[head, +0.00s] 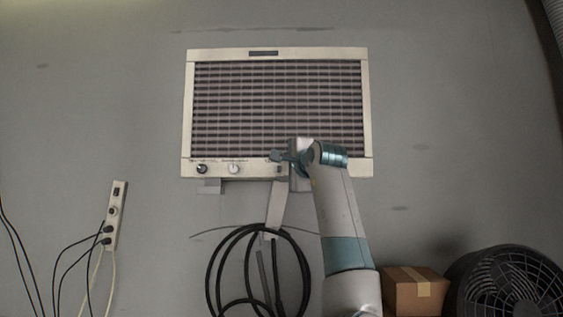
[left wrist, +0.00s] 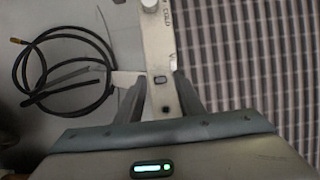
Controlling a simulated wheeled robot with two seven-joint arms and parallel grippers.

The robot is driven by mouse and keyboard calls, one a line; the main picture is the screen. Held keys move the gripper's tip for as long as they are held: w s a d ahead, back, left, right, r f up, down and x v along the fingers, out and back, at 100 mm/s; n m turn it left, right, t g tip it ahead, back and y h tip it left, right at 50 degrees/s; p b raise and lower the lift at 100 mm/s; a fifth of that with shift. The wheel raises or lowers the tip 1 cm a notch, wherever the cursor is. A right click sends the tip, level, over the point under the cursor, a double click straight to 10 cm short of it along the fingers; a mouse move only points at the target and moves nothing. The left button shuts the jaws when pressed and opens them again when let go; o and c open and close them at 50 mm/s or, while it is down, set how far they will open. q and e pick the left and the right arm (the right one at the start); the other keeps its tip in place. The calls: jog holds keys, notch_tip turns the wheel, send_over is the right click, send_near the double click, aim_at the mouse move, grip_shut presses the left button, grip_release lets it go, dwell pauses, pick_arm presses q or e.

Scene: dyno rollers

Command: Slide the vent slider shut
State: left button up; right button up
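A beige wall vent unit (head: 276,54) with a dark slatted grille has a control strip (head: 210,170) along its bottom edge. My left gripper (head: 279,157) is in front of the right half of this strip, and my arm hides part of it. In the left wrist view the two fingers (left wrist: 160,82) are apart, with the pale strip (left wrist: 157,45) between them. A small dark-rimmed part (left wrist: 160,79) on the strip lies between the fingertips. I cannot tell for certain whether it is the vent slider. No contact is clear. My right gripper is not in view.
Two knobs (head: 234,169) sit on the strip's left part. A coiled black hose (head: 213,275) hangs below the unit. A power strip (head: 115,215) with cables is on the left. A cardboard box (head: 415,292) and a black fan (head: 510,285) stand at lower right.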

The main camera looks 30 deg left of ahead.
pick_arm(q)
jog(key=shift+w+a, duration=0.25)
jog(key=shift+a, duration=0.05)
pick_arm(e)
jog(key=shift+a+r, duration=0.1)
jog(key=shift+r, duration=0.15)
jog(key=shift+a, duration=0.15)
